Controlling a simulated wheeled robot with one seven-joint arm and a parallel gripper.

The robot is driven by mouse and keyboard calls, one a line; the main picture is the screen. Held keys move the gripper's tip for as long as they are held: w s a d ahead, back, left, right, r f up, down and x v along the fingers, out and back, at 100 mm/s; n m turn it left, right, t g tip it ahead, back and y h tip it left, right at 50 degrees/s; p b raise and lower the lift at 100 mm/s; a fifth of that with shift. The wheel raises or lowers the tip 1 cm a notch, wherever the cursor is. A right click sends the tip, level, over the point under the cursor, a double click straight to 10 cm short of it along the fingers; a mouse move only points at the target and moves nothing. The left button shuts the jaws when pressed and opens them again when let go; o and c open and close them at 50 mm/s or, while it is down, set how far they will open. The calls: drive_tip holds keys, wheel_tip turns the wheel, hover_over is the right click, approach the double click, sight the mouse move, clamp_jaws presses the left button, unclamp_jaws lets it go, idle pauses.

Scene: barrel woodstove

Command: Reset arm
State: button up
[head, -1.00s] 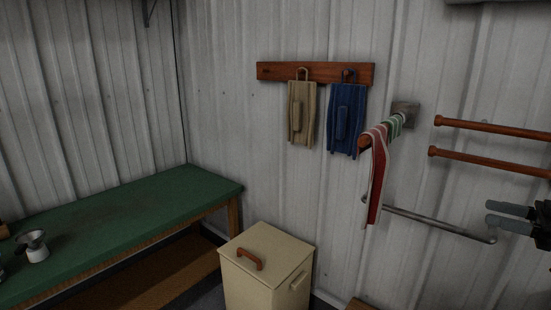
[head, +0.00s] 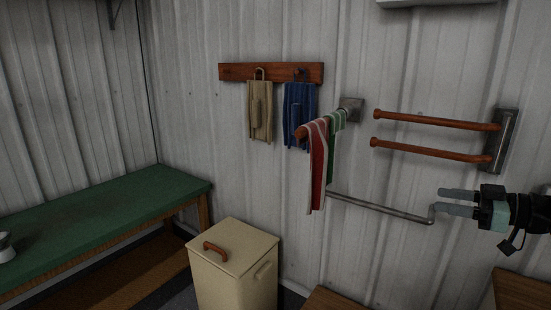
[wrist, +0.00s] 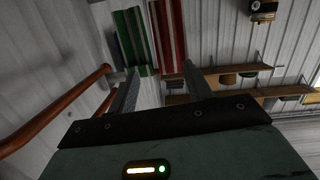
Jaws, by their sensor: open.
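My gripper (head: 440,201) is at the right of the head view, with its two grey fingers pointing left. It is open, with nothing between the fingers. In the wrist view the fingers (wrist: 160,78) stand apart with a clear gap. A red, white and green striped towel (head: 318,165) hangs over a wooden peg on the wall, left of my gripper and apart from it. The towel also shows beyond the fingers in the wrist view (wrist: 168,35).
Two wooden rails (head: 435,120) stick out above my gripper, and a grey metal bar (head: 375,204) runs close to its fingertips. A tan and a blue strap (head: 298,115) hang from a wooden rack (head: 232,71). A cream bin (head: 232,270) and a green bench (head: 100,215) stand lower left.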

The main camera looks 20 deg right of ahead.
drive_tip(key=w+a+f+g+h, duration=0.25)
drive_tip(key=w+a+h, duration=0.35)
drive_tip(key=w+a, duration=0.9)
drive_tip(key=s+a+f+m+g+h, duration=0.1)
drive_tip(key=s+a+g, duration=0.1)
drive_tip(key=s+a, duration=0.4)
drive_tip(key=s+a+g+h, duration=0.15)
drive_tip(key=s+a, duration=0.25)
drive_tip(key=a, duration=0.5)
drive_tip(key=s+a+g, duration=0.3)
drive_tip(key=s+a, duration=0.1)
drive_tip(key=s, duration=0.7)
drive_tip(key=s+a+f+n+g, duration=0.1)
drive_tip(key=s+a+g, duration=0.3)
drive_tip(key=s, duration=0.6)
drive_tip(key=shift+s+a, duration=0.35)
drive_tip(key=shift+a, duration=0.2)
drive_tip(key=shift+f, duration=0.1)
